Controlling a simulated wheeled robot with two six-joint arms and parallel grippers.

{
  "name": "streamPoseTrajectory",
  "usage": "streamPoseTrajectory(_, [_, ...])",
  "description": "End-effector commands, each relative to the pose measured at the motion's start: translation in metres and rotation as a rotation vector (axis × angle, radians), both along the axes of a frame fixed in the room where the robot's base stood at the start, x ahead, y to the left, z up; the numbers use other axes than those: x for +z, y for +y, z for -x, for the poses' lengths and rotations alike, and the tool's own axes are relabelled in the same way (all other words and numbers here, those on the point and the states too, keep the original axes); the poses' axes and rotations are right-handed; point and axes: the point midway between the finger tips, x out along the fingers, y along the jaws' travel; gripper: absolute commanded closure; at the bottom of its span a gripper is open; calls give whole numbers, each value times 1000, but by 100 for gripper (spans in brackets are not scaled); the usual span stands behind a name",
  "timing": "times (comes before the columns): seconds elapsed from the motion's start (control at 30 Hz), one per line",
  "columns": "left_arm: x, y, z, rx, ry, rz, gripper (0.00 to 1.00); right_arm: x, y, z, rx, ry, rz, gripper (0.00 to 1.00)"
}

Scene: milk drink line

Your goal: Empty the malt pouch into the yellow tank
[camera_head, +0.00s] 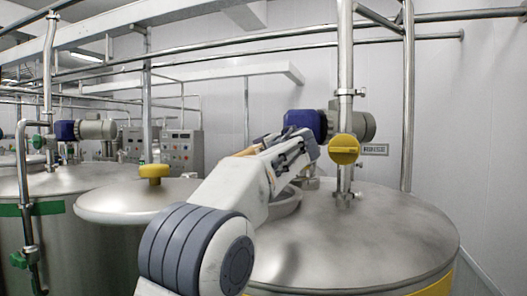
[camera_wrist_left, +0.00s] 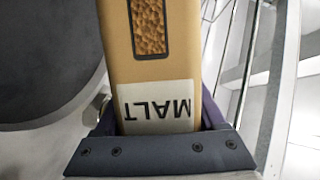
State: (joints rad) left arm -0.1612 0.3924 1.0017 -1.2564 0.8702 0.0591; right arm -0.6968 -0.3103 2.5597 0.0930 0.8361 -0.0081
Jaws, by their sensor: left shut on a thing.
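The yellow tank (camera_head: 355,240) is a steel tank with a yellow band low on its right side. A raised round collar (camera_head: 287,206) on its top is partly hidden by my left arm. A wide steel lid (camera_head: 110,205) with a yellow knob (camera_head: 153,171) sits to the left of the collar. My left gripper (camera_head: 290,150) is above the collar, shut on the malt pouch. In the left wrist view the tan malt pouch (camera_wrist_left: 185,65) has a window of brown grains and an upside-down MALT label. Its far end is out of frame. My right gripper is not in view.
A vertical pipe (camera_head: 345,100), a blue-and-grey motor (camera_head: 350,125) and a yellow round fitting (camera_head: 344,149) stand close to the gripper. A green-banded tank (camera_head: 60,240) is at left. A control panel (camera_head: 172,147) is behind. In the left wrist view, a dark round area (camera_wrist_left: 45,60) lies left.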

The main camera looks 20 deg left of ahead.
Motion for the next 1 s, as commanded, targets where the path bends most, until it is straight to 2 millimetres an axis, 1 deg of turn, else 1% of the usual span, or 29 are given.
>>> streamPoseTrajectory(0.03, [-13, -1, 0, -1, 40, -99, 100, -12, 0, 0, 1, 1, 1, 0])
streamPoseTrajectory(0.2, [-30, 1, 1, 1, 174, -430, 100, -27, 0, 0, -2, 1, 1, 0])
streamPoseTrajectory(0.5, [-39, 2, 1, 5, 297, -742, 100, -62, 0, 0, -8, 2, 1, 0])
streamPoseTrajectory(0.73, [-43, 2, 1, 5, 366, -910, 100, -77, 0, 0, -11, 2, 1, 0])
streamPoseTrajectory(1.0, [-42, 2, 1, 4, 391, -972, 100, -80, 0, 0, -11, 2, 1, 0])
